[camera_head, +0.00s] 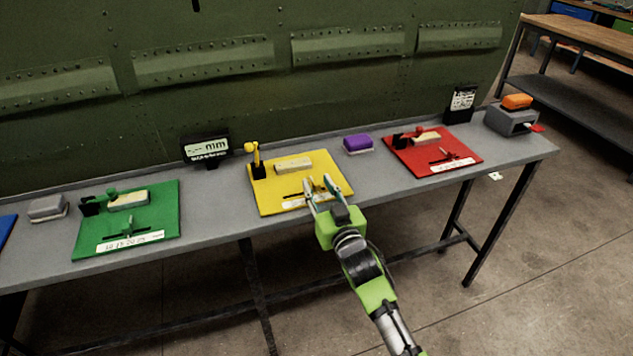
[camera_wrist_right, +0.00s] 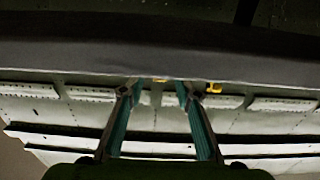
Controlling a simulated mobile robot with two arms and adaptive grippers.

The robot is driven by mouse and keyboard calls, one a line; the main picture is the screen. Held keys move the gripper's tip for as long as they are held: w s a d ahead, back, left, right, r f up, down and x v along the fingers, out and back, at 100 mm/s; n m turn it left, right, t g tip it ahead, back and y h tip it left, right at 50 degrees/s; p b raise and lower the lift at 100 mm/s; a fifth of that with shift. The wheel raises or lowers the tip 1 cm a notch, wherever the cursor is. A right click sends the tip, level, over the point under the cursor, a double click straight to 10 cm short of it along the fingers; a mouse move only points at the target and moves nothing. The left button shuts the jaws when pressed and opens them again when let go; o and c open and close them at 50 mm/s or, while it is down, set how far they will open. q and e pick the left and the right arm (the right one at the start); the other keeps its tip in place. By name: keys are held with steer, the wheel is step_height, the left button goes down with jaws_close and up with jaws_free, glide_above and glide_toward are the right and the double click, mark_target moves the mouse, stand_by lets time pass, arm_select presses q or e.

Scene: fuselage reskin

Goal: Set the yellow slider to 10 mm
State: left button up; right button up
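The yellow board (camera_head: 337,168) lies on the grey table. It carries a beige block (camera_head: 294,164), a black and yellow upright clamp (camera_head: 257,165) at its back left, and a dark slot with a white scale strip (camera_head: 291,204) along its front. My right gripper (camera_head: 320,182) is open, with its fingers over the board's front right part. The fingers cover the slot's right end, and I cannot make out the slider knob or its reading. In the wrist view the open fingers (camera_wrist_right: 158,88) are apart, with small yellow bits (camera_wrist_right: 214,88) beyond them. My left gripper is not in view.
A green board (camera_head: 160,215) lies to the left and a red board (camera_head: 455,148) to the right. A display reading "mm" (camera_head: 206,148) and a purple-topped block (camera_head: 357,143) stand near the yellow board. The riveted green panel (camera_head: 220,65) rises behind the table.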

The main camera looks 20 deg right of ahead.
steer(key=shift+w, duration=0.85)
steer(key=shift+c, duration=0.5)
